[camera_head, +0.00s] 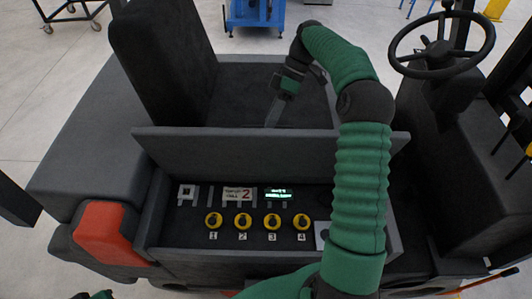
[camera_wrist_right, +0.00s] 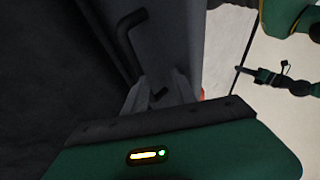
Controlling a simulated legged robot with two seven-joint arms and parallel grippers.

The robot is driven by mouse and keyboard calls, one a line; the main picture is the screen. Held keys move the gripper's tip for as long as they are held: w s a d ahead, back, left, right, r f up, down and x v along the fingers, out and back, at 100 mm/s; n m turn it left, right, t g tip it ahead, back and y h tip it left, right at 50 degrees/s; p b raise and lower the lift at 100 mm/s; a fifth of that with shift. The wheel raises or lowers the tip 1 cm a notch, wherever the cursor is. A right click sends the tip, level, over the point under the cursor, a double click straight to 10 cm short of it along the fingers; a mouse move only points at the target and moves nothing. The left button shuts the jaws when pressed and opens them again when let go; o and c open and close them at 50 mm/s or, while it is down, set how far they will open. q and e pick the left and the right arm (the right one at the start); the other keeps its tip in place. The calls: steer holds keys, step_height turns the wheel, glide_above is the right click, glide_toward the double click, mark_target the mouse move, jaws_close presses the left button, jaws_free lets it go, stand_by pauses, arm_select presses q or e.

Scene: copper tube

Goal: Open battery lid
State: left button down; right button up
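A long grey panel (camera_head: 200,146) stands on edge across the vehicle's battery compartment. I cannot tell for sure whether it is the battery lid. My right gripper (camera_head: 271,118) hangs from above, fingers down, just behind this panel. In the right wrist view, its two grey fingers (camera_wrist_right: 158,96) are on either side of the lower end of a black bent bar (camera_wrist_right: 127,38), which looks like a handle beside the grey panel. Whether they touch or grip it is unclear. Of my left arm, only a small green and black part shows at the head view's bottom left edge; its fingers cannot be made out.
A black seat back (camera_head: 165,60) rises at left, a steering wheel (camera_head: 441,46) at right. An orange-red block (camera_head: 105,232) is at front left.

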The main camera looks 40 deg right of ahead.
mark_target(273, 146)
steer(key=s+a+b, duration=0.1)
steer(key=s+a, duration=0.1)
steer(key=s, duration=0.1)
steer(key=s+a+b, duration=0.2)
steer(key=s+a+r+b, duration=0.1)
steer(key=s+a+b, duration=0.1)
steer(key=s+a, duration=0.1)
steer(key=shift+s+r, duration=0.1)
steer(key=shift+s, duration=0.25)
